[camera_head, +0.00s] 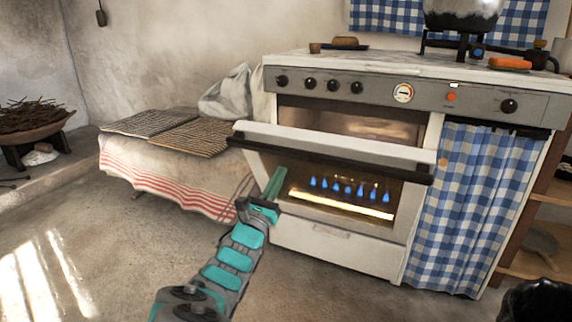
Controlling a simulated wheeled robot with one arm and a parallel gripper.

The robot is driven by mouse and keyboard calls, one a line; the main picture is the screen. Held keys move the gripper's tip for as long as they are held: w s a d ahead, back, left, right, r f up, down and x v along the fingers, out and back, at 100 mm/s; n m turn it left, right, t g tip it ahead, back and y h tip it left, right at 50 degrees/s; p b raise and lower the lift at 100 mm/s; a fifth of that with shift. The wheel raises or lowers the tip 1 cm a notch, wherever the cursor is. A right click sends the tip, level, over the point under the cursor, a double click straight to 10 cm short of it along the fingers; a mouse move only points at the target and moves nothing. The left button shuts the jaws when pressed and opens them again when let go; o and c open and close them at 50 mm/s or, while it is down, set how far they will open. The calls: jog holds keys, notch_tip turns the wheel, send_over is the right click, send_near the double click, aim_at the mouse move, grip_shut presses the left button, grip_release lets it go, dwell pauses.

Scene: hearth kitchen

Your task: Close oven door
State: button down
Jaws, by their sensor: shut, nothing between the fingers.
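The oven (338,246) is a white stove with a grey control panel across its front. Its oven door (345,148) is partly open, hinged low and tilted out toward me, with a dark handle bar along its top edge. A row of blue flames and a bright glow show through the door's glass. My gripper (275,181) is shut and empty. It is in front of the left part of the door, below the handle bar. I cannot tell whether its fingertips touch the door.
A bench with woven mats (172,130) and a striped cloth stands left of the stove. A blue checked curtain (475,205) hangs to the right of the oven. Wooden shelves (540,215) stand at far right. The floor (90,245) at left front is clear.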

aim_at(290, 153)
jog(key=shift+x, duration=2.5)
